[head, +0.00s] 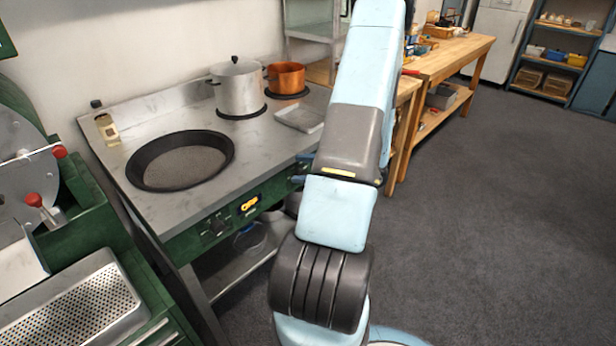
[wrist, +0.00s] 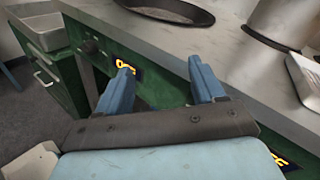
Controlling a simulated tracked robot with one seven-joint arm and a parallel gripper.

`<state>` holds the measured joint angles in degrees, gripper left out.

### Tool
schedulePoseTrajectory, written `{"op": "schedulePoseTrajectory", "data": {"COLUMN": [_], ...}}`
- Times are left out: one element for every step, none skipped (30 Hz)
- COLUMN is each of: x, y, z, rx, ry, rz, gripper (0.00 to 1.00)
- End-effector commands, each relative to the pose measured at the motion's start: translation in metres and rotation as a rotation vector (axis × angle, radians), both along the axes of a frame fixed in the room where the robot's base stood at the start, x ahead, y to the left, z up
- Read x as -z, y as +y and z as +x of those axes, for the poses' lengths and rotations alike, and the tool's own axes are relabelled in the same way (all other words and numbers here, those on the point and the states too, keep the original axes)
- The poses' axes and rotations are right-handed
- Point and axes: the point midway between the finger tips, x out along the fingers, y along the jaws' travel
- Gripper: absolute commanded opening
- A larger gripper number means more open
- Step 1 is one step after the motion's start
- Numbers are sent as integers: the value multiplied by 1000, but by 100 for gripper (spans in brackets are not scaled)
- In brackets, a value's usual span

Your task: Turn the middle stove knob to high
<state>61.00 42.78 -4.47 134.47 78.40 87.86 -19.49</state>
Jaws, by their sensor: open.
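The stove (head: 262,140) has a steel top and a green front panel. One black knob (head: 215,225) shows at the left of this panel, beside a yellow marking (head: 249,204). The same left knob (wrist: 91,46) and marking (wrist: 127,67) show in the wrist view. I cannot make out the middle knob; my arm or gripper may hide it. My gripper (head: 300,169) is at the stove's front edge, right of the yellow marking. In the wrist view my gripper (wrist: 162,80) is open, its blue fingers apart with only green panel visible between them.
A black pan (head: 180,160), a steel pot (head: 238,85), a copper pot (head: 287,77) and a metal tray (head: 300,118) stand on the stove top. A green machine (head: 75,210) is at left. A wooden workbench (head: 450,60) stands behind. The floor at right is clear.

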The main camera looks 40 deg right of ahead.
Motion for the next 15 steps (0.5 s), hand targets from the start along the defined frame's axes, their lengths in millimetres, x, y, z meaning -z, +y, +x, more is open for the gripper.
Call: {"op": "schedulePoseTrajectory", "data": {"x": [15,23,33,41,48,58,65,71,79,85,89,95,99,102,105], "y": [-13,-21,-31,-38,-44,-53,-58,-63,-70,-73,-77,-81,-83,-85,-88], "z": [-8,-11,-17,-21,-26,-32,-36,-41,-46,-50,-54,-58,-61,-63,-65], "rx": [64,101,151,187,222,268,299,330,366,391,413,440,456,470,485], "ry": [1,-1,-3,-6,-7,-9,-11,-13,-14,-15,-17,-17,-18,-18,-20], "rz": [36,53,76,92,107,125,138,149,163,172,180,189,194,198,203], "gripper": [68,68,68,68,68,68,68,68,68,68,68,68,68,68,68]}}
